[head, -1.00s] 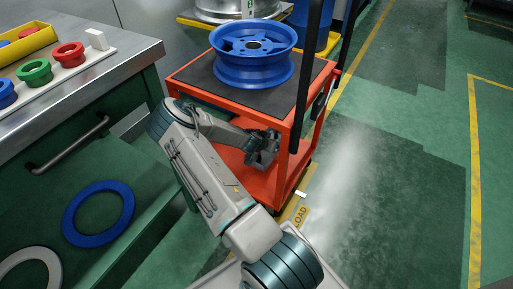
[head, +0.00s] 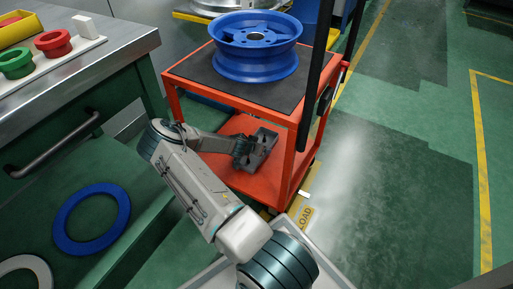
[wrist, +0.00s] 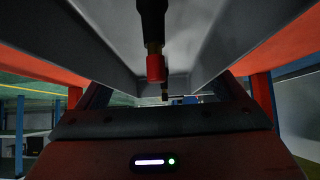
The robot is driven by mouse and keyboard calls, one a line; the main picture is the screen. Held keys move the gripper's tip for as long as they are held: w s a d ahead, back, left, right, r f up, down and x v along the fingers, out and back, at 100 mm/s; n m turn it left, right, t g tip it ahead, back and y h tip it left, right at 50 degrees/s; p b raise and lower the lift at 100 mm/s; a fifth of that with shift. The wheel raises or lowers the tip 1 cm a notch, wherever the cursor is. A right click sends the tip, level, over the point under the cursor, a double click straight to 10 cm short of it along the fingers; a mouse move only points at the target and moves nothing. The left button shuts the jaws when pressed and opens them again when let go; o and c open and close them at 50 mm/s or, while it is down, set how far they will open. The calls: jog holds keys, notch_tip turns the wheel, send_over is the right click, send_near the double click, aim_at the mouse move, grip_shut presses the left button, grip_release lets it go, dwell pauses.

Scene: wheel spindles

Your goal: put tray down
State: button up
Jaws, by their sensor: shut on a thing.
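A dark grey tray-like piece (head: 264,149) shows in the head view, low inside the orange cart (head: 230,98). My gripper (head: 246,151) is at its left side and shut on it. Whether the tray touches the lower shelf (head: 226,169) I cannot tell. In the wrist view, large grey surfaces (wrist: 215,60) fill the upper part close to the camera, and my fingertips cannot be made out.
A blue wheel (head: 256,65) lies on the cart's black top, above my arm. Orange cart posts stand close around the gripper. A steel-topped bench (head: 120,45) with coloured rings is at the left. The green floor (head: 400,170) at the right is clear.

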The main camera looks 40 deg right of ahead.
jog(key=shift+f, duration=0.15)
jog(key=o, duration=0.8)
jog(key=shift+a, duration=0.1)
jog(key=shift+r, duration=0.2)
jog(key=p+v, duration=0.3)
jog(key=v, duration=0.3)
jog(key=shift+a+r, duration=0.1)
jog(key=shift+r, duration=0.2)
jog(key=shift+s+a+r, duration=0.2)
jog(key=shift+a+r, duration=0.05)
jog(key=shift+a, duration=0.1)
